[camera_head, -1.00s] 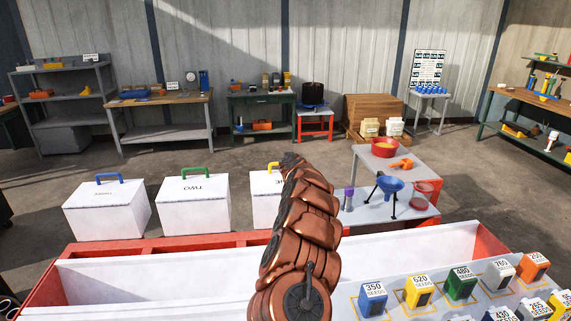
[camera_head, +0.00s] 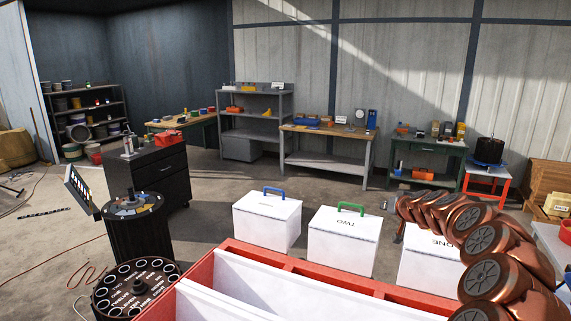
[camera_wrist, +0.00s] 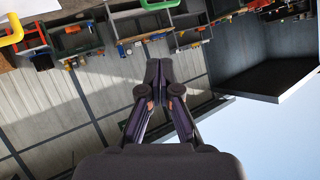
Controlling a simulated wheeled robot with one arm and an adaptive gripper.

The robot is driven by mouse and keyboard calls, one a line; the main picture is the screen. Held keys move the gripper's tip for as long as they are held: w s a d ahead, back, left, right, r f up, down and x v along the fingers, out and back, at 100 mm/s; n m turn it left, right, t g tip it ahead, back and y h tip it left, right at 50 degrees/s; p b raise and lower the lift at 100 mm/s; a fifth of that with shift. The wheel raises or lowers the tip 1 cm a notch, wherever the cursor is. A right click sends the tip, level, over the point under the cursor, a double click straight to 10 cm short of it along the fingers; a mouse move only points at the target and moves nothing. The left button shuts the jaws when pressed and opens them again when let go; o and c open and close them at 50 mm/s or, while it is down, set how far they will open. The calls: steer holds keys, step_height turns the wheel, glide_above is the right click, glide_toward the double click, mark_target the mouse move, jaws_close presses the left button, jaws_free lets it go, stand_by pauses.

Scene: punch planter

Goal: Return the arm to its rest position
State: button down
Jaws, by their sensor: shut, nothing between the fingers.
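My gripper (camera_wrist: 158,70) shows in the wrist view with its two dark fingers together at the tips and nothing between them. In the head view my copper arm rises at the right and bends left, in front of the white box marked ONE (camera_head: 424,262). My gripper cannot be made out clearly there. The wrist view is upside down, with the wall and shelving beyond the fingers.
White boxes with a blue handle (camera_head: 267,220) and a green handle (camera_head: 344,242) stand behind the red-edged planter (camera_head: 300,266). A black round rack (camera_head: 137,290) and a dark drawer cabinet (camera_head: 160,180) stand left. Open floor lies between boxes and benches.

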steer(key=s+a+r+n+g+y, duration=0.1)
steer(key=s+a+r+n+y, duration=0.25)
steer(key=a, duration=0.65)
steer(key=s+a+r+n+g+y, duration=0.1)
steer(key=s+a+g, duration=0.2)
steer(key=s+a, duration=0.6)
steer(key=s+a+g, duration=0.3)
steer(key=s+a, duration=0.3)
steer(key=s, duration=0.7)
steer(key=s+d+f+m+g+h, duration=0.1)
steer(key=s+d+f+g+h, duration=0.1)
steer(key=s, duration=1.1)
steer(key=s+d+f+g+h, duration=0.2)
steer(key=s+d+f+g, duration=0.1)
steer(key=s, duration=1)
steer(key=s+d+f+m+g+h, duration=0.1)
steer(key=s+d+f, duration=0.3)
steer(key=s, duration=0.8)
steer(key=shift+s+d+f+m+g+h, duration=0.4)
steer(key=shift+d+g+h, duration=0.2)
steer(key=shift+g+h, duration=0.1)
